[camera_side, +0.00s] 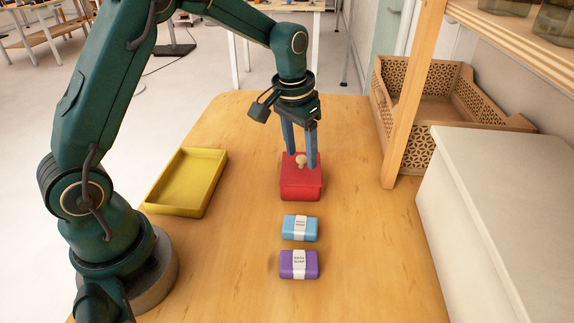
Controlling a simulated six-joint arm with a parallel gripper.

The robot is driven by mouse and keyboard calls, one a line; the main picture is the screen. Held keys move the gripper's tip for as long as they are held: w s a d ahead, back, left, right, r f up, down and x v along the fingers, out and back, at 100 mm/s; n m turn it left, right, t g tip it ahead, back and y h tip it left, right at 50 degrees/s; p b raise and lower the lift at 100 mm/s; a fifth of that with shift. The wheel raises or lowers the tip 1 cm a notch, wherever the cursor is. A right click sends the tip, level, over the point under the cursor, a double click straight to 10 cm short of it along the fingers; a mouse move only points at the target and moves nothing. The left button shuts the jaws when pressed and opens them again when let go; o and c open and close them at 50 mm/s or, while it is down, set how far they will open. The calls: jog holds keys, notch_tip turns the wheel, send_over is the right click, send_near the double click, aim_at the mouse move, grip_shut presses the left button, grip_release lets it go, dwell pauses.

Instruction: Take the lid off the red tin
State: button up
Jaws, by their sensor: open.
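The red tin (301,188) stands upright in the middle of the wooden table. Its red lid (290,172) is on top, with a small pale wooden knob (301,160) at the centre. My gripper (301,161) points straight down over the tin. Its two blue fingers are open, one to the left and one to the right of the knob. The fingertips are close to the lid; I cannot tell if they touch it. The knob shows between the fingers with space at its sides.
A yellow tray (184,182) lies left of the tin. A blue packet (289,228) and a purple packet (287,264) lie in front of it. A wooden shelf post (413,95), a patterned crate (451,118) and a white box (478,190) stand on the right.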

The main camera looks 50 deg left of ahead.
jog(key=shift+f, duration=0.3)
grip_shut()
